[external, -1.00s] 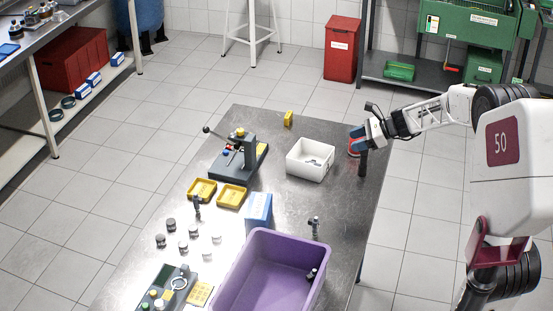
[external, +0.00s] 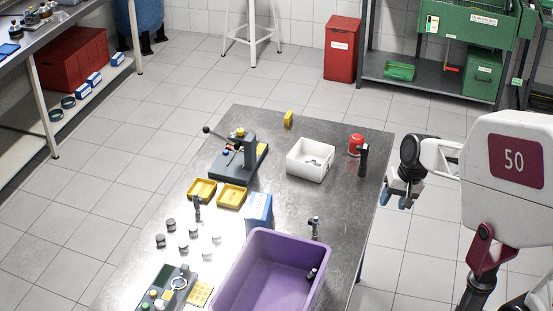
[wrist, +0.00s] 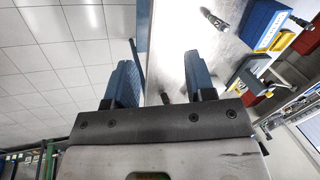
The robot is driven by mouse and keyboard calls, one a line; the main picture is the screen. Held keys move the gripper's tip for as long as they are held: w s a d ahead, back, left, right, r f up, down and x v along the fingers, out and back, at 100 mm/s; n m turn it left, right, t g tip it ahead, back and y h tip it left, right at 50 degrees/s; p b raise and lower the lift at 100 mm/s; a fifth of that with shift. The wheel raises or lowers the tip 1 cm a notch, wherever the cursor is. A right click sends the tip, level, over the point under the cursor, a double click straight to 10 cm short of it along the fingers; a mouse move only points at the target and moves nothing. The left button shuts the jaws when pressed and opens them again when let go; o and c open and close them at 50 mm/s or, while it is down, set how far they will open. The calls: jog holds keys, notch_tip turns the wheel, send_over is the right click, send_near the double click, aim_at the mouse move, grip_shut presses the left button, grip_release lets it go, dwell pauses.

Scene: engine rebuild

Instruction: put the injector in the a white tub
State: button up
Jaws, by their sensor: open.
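A small dark-and-silver injector-like part (external: 315,228) stands upright on the table near the back right corner of the purple bin; a slim part like it also shows at the top of the wrist view (wrist: 213,18). A similar dark upright part (external: 197,207) stands by the yellow trays. I cannot tell for sure which is the injector. My gripper (external: 399,198) is off the table's right edge, apart from all parts. Its blue fingers (wrist: 160,72) are spread and empty.
The purple bin (external: 244,260) holds a small dark part. A blue box (external: 259,210), yellow trays (external: 232,196) and a lever press (external: 240,158) stand to the left. A red can (external: 355,145) and a black cylinder (external: 364,160) stand right of the tub.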

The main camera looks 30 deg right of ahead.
jog(key=s+d+n+h, duration=0.1)
jog(key=s+n+h, duration=0.2)
jog(key=s+n, duration=0.2)
jog(key=s+f, duration=0.1)
jog(key=s, duration=0.2)
jog(key=shift+s+d+t, duration=0.2)
jog(key=shift+d+t, duration=0.1)
